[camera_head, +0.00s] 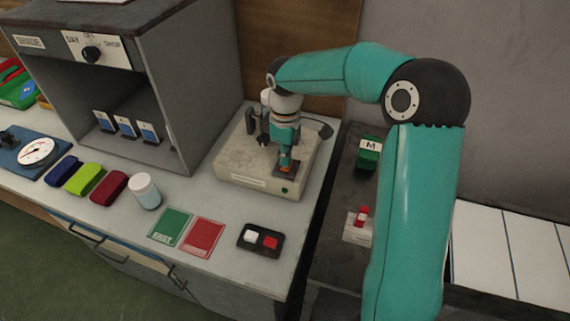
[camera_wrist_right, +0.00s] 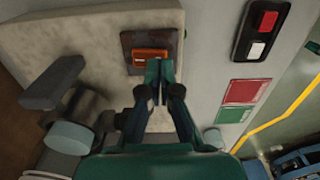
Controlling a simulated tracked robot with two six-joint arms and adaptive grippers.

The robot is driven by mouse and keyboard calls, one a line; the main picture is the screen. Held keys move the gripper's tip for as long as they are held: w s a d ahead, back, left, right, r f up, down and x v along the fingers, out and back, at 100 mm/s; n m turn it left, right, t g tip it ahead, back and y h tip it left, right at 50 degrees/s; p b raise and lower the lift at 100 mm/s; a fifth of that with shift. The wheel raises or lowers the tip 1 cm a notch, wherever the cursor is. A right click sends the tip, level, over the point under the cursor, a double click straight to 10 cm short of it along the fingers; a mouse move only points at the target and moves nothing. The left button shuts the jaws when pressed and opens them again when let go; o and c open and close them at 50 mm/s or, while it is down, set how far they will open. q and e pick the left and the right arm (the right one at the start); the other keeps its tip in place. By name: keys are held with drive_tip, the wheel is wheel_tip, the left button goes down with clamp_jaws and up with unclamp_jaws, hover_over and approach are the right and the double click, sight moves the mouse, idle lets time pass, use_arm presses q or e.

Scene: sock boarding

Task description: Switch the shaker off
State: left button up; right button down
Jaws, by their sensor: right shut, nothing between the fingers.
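The shaker (camera_head: 235,160) is a pale, stained box on the counter; its top also fills the left of the right wrist view (camera_wrist_right: 85,35). An orange rocker switch (camera_wrist_right: 150,55) sits on a dark square plate (camera_wrist_right: 130,40) at the shaker's front corner. My right gripper (camera_head: 286,158) is shut and empty, pointing down at the switch. In the wrist view its fingertips (camera_wrist_right: 160,72) overlap the edge of the orange rocker. I cannot tell whether they touch it. In the head view the fingertips mostly hide the rocker. A small green spot (camera_head: 285,190) shows on the shaker's front. My left gripper is out of view.
A dark box with a white and a red button (camera_head: 260,240) lies in front of the shaker, beside green (camera_head: 170,226) and red (camera_head: 202,236) cards. A white-lidded jar (camera_head: 145,190) and rolled socks stand left. A grey cabinet (camera_head: 195,80) rises left of the shaker.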

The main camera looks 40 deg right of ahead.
sight(285, 167)
drive_tip(key=shift+f+b, duration=0.7)
drive_tip(key=shift+f, duration=0.3)
drive_tip(key=shift+r, duration=0.1)
idle(0.3)
wheel_tip(285, 167, up, 7)
drive_tip(key=p, duration=0.6)
idle(0.6)
